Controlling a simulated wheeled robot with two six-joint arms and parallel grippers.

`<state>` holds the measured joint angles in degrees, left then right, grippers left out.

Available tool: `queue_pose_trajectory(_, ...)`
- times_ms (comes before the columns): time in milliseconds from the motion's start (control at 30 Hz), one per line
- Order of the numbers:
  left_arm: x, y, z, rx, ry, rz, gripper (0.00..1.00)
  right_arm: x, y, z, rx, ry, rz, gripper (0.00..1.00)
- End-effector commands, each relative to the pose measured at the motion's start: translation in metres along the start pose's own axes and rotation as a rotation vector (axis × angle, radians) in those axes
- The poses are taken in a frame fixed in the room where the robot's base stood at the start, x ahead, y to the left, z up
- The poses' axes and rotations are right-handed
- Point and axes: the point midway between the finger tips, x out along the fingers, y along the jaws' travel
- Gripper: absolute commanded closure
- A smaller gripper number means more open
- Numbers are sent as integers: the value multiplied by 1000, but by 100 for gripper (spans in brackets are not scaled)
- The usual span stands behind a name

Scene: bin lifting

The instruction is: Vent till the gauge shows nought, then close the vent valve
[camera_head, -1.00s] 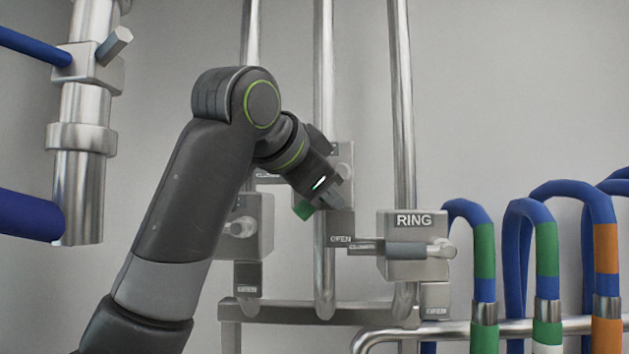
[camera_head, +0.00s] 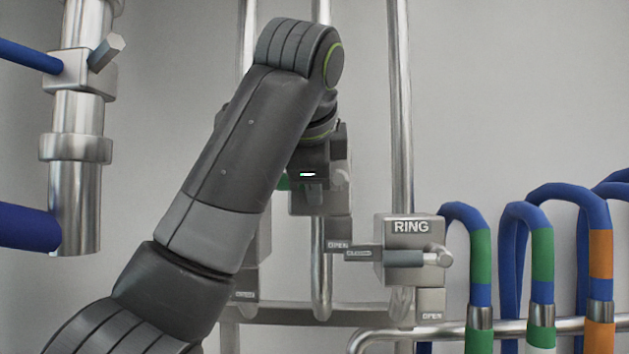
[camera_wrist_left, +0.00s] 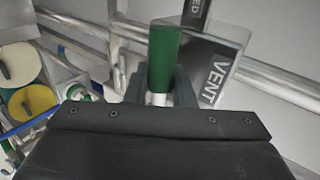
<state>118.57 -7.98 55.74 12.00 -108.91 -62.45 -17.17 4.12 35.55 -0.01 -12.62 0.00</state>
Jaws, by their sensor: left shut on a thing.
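The vent valve's green handle (camera_wrist_left: 164,58) stands up between the fingers of my left gripper (camera_wrist_left: 160,88) in the left wrist view. The gripper is shut on it. The metal valve block lettered VENT (camera_wrist_left: 218,68) is right behind the handle. In the head view my left gripper (camera_head: 308,178) covers most of this valve, and only a sliver of the green handle (camera_head: 283,183) shows at its left. The vent valve block (camera_head: 318,204) shows below the gripper. I cannot make out a gauge reading in either view. My right gripper is not in view.
A block lettered RING (camera_head: 408,229) with a grey-sleeved lever stands to the right. Blue hoses (camera_head: 540,215) with coloured bands loop at the far right. A thick steel pipe (camera_head: 82,180) stands at the left. A white disc with a dark mark (camera_wrist_left: 18,65) shows at the wrist view's left.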

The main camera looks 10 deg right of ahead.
Motion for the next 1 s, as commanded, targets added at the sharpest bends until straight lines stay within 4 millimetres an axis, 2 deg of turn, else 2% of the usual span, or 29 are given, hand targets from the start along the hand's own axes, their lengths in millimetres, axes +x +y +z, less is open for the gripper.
queue_pose_trajectory(633, -2, -2, 0, 45, -27, -4, 100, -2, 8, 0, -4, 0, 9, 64)
queue_pose_trajectory(667, -2, -2, 0, 45, -27, -4, 75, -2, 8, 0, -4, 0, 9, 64)
queue_pose_trajectory(767, -2, -2, 0, 44, -27, -4, 62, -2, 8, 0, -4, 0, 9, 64)
queue_pose_trajectory(800, -2, -2, 0, 44, -27, -3, 58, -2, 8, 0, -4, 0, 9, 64)
queue_pose_trajectory(1000, -2, -2, 0, 43, -27, -2, 58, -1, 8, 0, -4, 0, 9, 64)
